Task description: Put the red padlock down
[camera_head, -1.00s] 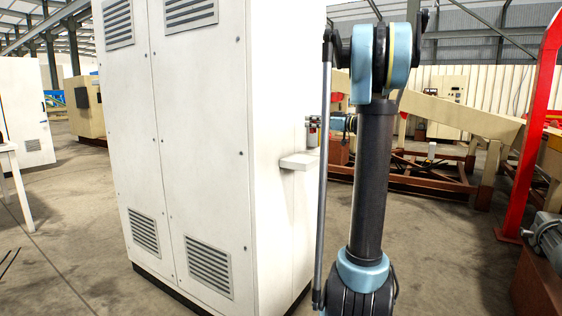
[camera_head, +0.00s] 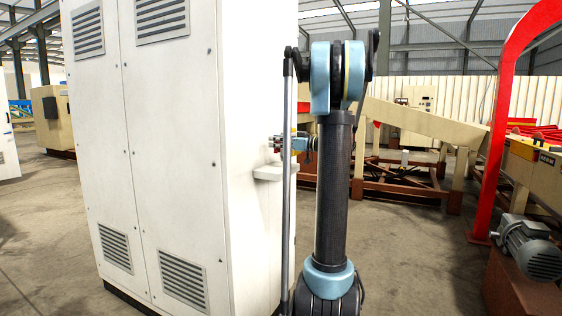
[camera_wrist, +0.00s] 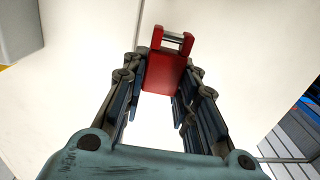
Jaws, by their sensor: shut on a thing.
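The red padlock (camera_wrist: 166,68) is between the fingers of my gripper (camera_wrist: 162,80) in the wrist view, with its metal shackle pointing away from the palm. The fingers are shut on its sides. In the head view my gripper (camera_head: 280,143) is beside the right side of the white cabinet, just above a small white ledge (camera_head: 272,173). My arm column hides part of the wrist there. The padlock is too small in the head view to make out clearly. Whether it touches any surface cannot be told.
The tall white cabinet (camera_head: 150,130) stands close on the left. A red arch frame (camera_head: 494,150) and a grey motor (camera_head: 530,246) are on the right. Beige machinery (camera_head: 425,121) stands behind. The floor to the right of my arm is open.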

